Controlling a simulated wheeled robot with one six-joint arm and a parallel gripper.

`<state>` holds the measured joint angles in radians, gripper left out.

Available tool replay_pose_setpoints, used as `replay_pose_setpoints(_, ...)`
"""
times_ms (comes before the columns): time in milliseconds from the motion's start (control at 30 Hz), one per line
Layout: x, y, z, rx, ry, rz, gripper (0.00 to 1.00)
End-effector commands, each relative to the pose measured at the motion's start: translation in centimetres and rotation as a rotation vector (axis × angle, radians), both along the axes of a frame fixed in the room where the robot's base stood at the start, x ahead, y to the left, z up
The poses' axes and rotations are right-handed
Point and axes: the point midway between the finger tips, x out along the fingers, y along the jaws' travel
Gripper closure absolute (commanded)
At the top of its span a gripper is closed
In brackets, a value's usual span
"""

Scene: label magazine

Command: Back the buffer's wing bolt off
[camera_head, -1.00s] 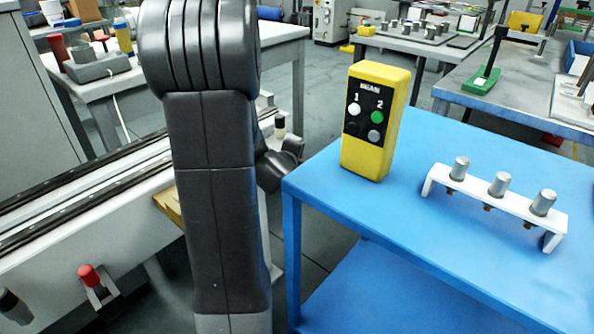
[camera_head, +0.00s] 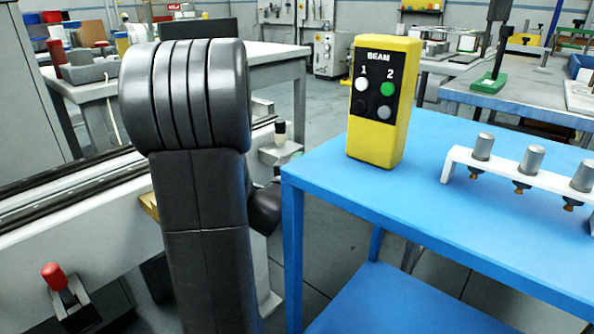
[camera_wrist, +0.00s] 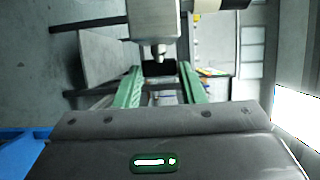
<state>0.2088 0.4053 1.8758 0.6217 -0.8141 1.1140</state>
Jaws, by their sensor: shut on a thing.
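In the wrist view my gripper (camera_wrist: 159,70) reaches forward with two green fingers. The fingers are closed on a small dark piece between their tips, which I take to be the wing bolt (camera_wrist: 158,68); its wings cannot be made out. A short silver stem (camera_wrist: 158,52) with a rounded end sits just beyond it, under a light grey block (camera_wrist: 153,18) that may be part of the buffer. In the head view my dark arm hides the gripper, and the wing bolt cannot be seen there.
A blue table (camera_head: 430,190) stands close to the right of my arm. A red-handled lever (camera_head: 54,277) is at lower left, below a long rail (camera_head: 80,192).

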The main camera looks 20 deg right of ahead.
Motion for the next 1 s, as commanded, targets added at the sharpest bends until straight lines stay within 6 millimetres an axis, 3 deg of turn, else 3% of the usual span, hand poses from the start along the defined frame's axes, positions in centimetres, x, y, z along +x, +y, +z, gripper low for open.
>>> replay_pose_setpoints(533,-0.05,0.04,-0.23,-0.018,-0.006,0.001,0.86)
replay_pose_setpoints(567,-0.05,0.04,-0.24,-0.018,-0.006,0.001,0.62)
replay_pose_setpoints(667,-0.03,0.03,-0.21,-0.018,-0.008,0.001,0.42)
replay_pose_setpoints(1000,-0.21,0.18,-0.09,-0.019,-0.01,0.0,0.42)
